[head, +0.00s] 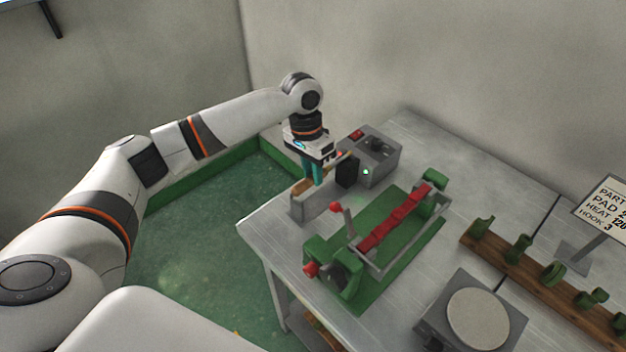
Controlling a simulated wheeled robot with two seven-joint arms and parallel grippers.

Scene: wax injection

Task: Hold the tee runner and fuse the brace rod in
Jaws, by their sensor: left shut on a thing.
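A red bar (395,220), which looks like the wax runner, lies lengthwise in a green and grey fixture (408,262) on the bench. The fixture has red knobs at its near left end. I cannot make out a separate brace rod. My left gripper (312,180) points down at the bench's back left edge, away from the fixture. Its teal fingers are shut on a tan-handled tool (299,188) at a low grey rest (310,207). The fingers and rest hide most of this tool. My right gripper is out of view.
A grey control box (376,160) with a black block (347,173) stands right of my left gripper. A wooden rack (540,280) with several green hooks, a round-topped plate (478,318) and a sign (606,212) stand at the right.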

